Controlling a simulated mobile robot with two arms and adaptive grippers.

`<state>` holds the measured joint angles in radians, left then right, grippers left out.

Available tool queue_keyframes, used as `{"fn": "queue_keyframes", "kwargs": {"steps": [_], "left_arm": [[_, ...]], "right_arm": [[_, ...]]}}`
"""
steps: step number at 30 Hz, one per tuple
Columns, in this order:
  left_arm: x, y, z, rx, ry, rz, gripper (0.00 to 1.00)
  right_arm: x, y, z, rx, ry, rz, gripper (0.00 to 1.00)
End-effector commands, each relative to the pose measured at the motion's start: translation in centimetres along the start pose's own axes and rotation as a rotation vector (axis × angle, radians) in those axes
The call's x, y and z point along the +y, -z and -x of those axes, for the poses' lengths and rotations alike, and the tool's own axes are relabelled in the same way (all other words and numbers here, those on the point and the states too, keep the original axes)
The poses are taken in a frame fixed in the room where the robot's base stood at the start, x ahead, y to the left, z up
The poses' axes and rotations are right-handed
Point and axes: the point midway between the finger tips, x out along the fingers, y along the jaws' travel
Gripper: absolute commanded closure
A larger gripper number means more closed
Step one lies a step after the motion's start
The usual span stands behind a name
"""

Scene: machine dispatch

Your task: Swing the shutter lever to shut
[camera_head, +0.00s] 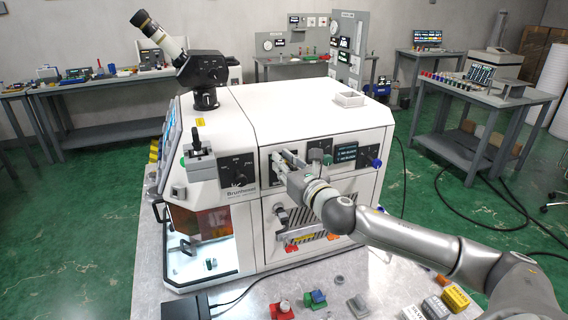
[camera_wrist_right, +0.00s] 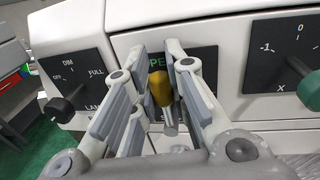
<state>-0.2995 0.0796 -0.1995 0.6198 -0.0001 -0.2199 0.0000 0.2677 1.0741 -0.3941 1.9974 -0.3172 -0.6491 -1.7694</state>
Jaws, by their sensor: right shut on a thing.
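The shutter lever (camera_wrist_right: 160,88) has a yellow knob on a metal stem and sits on a dark plate (camera_wrist_right: 205,58) in the right wrist view. My right gripper (camera_wrist_right: 158,98) is shut on the lever, one finger on each side of the knob. In the head view, my right gripper (camera_head: 283,161) reaches the front panel of the white machine (camera_head: 270,100), and the lever is hidden there. My left gripper is not in view.
Left of the lever is a lamp dial (camera_wrist_right: 62,108); right of it is an X dial (camera_wrist_right: 308,92). A microscope (camera_head: 190,62) stands on the machine. Several small parts, including a red one (camera_head: 283,310), lie on the bench (camera_head: 250,300) in front.

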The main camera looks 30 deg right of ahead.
Motion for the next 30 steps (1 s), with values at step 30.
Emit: {"fn": "queue_keyframes", "kwargs": {"steps": [30], "left_arm": [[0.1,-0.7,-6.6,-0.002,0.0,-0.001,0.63]], "right_arm": [[-3.8,1.8,0.6,-0.111,0.002,-0.682,1.0]]}}
